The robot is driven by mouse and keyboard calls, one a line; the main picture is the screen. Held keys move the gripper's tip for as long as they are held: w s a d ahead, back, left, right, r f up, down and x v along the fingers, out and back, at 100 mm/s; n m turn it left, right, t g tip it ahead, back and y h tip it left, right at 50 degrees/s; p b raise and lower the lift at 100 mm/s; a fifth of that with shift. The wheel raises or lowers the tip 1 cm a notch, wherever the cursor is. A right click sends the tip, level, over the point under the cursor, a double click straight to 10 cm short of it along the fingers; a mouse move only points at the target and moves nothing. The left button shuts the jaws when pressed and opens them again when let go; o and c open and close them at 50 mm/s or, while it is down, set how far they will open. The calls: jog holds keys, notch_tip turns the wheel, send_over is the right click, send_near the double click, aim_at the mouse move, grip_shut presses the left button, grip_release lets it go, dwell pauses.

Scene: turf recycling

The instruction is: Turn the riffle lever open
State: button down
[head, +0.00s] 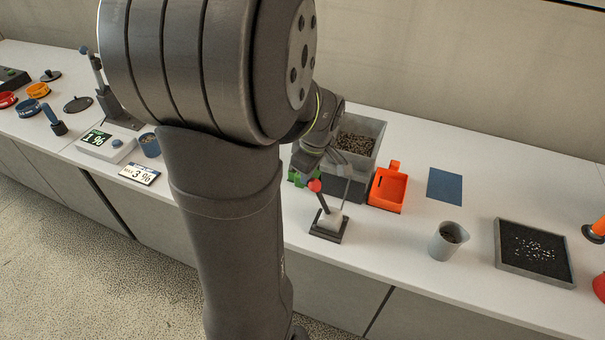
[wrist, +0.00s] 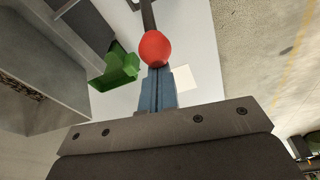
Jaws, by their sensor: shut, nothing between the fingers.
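The riffle lever shows in the head view as a dark stem with a red knob (head: 315,185), leaning left from a pale block on a dark base (head: 329,232). The riffle box (head: 372,130), a grey bin holding dark granules, stands behind it. My gripper (head: 312,175) is above and behind the knob, its fingers mostly hidden there. In the wrist view my gripper (wrist: 157,72) has its blue-grey fingers shut together and empty. The red knob (wrist: 155,47) lies right at the fingertips; I cannot tell whether they touch.
A green tray (wrist: 118,68) is beside the bin, and an orange tray (head: 388,190) is to its right. A grey cup (head: 442,246), a blue mat (head: 445,186) and a dark granule tray (head: 503,262) lie further right. The bench is clear around the lever's front.

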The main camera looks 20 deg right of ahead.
jog(key=s+d+t+y, duration=0.6)
jog(key=s+d, duration=0.3)
jog(key=shift+s+d, duration=0.3)
jog(key=shift+s, duration=0.05)
dwell(0.6)
jog(key=shift+r, duration=0.1)
notch_tip(320, 180, up, 3)
jog(key=w+a, duration=0.1)
jog(key=w, duration=0.2)
jog(key=s+f+v, duration=0.1)
jog(key=v, duration=0.8)
jog(key=shift+s+d, duration=0.3)
jog(key=shift+s, duration=0.05)
jog(key=shift+w, duration=0.1)
